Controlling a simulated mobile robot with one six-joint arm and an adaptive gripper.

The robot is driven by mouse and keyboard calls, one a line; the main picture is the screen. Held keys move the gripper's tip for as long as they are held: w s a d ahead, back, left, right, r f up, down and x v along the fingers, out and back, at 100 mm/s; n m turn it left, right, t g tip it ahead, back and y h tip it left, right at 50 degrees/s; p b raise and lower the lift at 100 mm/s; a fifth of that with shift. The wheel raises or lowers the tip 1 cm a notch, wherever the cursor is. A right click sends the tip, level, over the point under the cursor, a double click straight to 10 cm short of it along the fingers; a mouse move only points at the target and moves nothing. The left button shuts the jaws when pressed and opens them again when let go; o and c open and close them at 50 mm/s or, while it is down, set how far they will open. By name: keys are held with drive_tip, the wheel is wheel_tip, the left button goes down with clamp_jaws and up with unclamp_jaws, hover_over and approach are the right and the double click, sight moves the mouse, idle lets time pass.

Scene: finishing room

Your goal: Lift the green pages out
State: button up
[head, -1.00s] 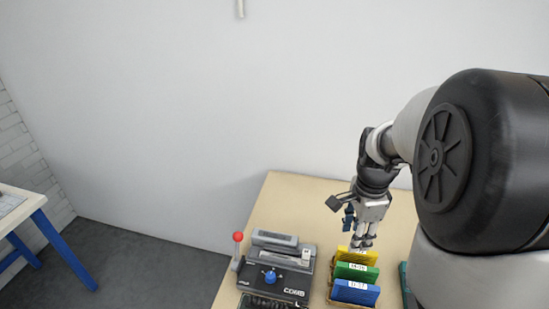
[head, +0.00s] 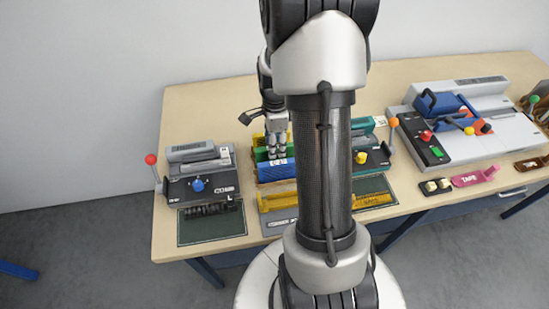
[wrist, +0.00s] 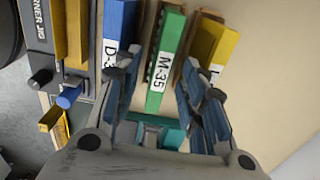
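The green pages (wrist: 171,38), a thin upright block labelled M-35, stand between a blue block (wrist: 122,22) and a yellow block (wrist: 216,42) in the wrist view. In the head view the green pages (head: 262,154) are partly hidden by my gripper (head: 276,153). In the wrist view my gripper (wrist: 163,75) is open, with one finger on the blue side and one on the yellow side of the green pages. I cannot tell whether the fingers touch them.
A dark binding machine (head: 205,184) with a red-knobbed lever stands left of the blocks. A grey machine (head: 465,120) stands at the right. A yellow-topped device (head: 278,202) lies in front of the blocks. The table (head: 200,110) is bare behind them.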

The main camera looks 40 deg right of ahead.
wheel_tip(320, 180, down, 5)
drive_tip(key=shift+w+f+b, duration=0.15)
drive_tip(key=shift+b, duration=1.05)
clamp_jaws()
